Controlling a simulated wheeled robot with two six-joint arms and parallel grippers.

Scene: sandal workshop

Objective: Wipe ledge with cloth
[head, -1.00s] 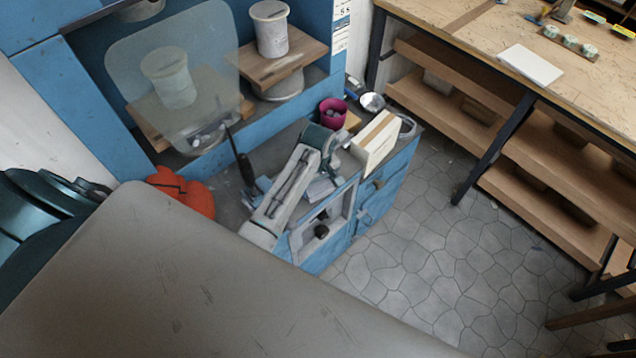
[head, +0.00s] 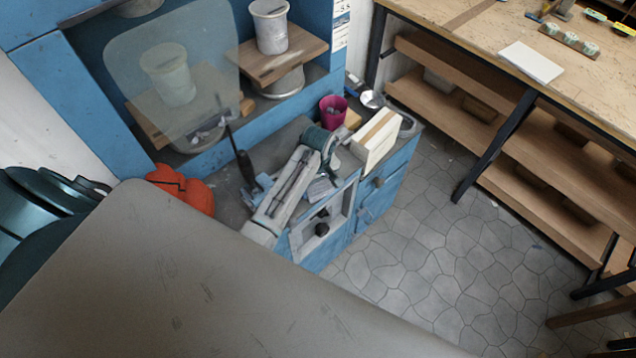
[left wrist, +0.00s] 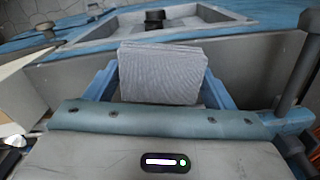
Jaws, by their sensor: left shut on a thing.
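My left gripper (head: 322,180) is shut on a folded, light grey cloth (left wrist: 162,75), low over the blue cabinet. In the left wrist view the cloth stands up between the two blue fingers. In the head view the cloth (head: 320,190) shows as a small pale patch, partly hidden by my arm. A grey ledge (left wrist: 235,52) with a blue rim runs just beyond the cloth, around a recess with a black knob (head: 322,229). I cannot tell whether the cloth touches the ledge. My right gripper is not in view.
A clear shield (head: 170,70) hangs on the left. An orange-red object (head: 182,190) lies near my arm. Stone floor is open at right.

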